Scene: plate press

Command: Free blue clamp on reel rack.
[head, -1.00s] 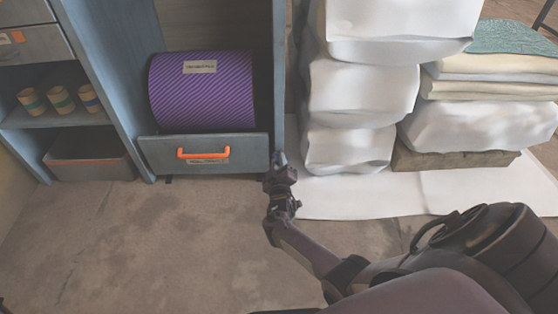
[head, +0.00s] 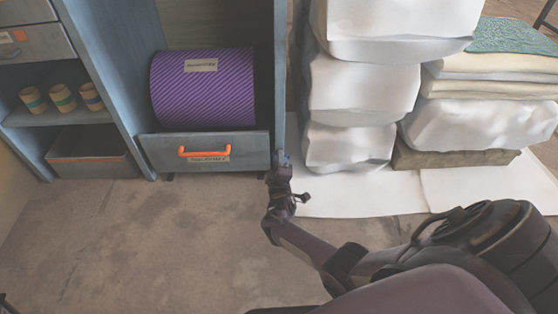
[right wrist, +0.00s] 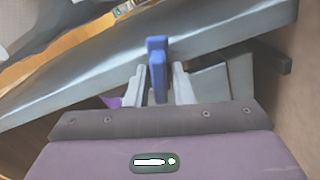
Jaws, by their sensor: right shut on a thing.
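The reel rack (head: 280,80) is a blue-grey wooden cabinet with a purple striped reel (head: 203,95) in its bay. The blue clamp (right wrist: 157,62) shows in the right wrist view as a small blue lever at the rack's post. In the head view only a small bit of blue (head: 286,158) shows there. My right gripper (right wrist: 159,88) is shut on the blue clamp, with one pale finger on each side of it. In the head view the right gripper (head: 282,163) is at the lower right corner of the rack. My left gripper is not in view.
A drawer front (head: 204,152) with an orange handle sits below the reel. White wrapped stacks (head: 350,90) stand close to the right of the rack, on a white sheet (head: 350,195). Paper rolls (head: 62,99) are on the left shelf. The concrete floor in front is clear.

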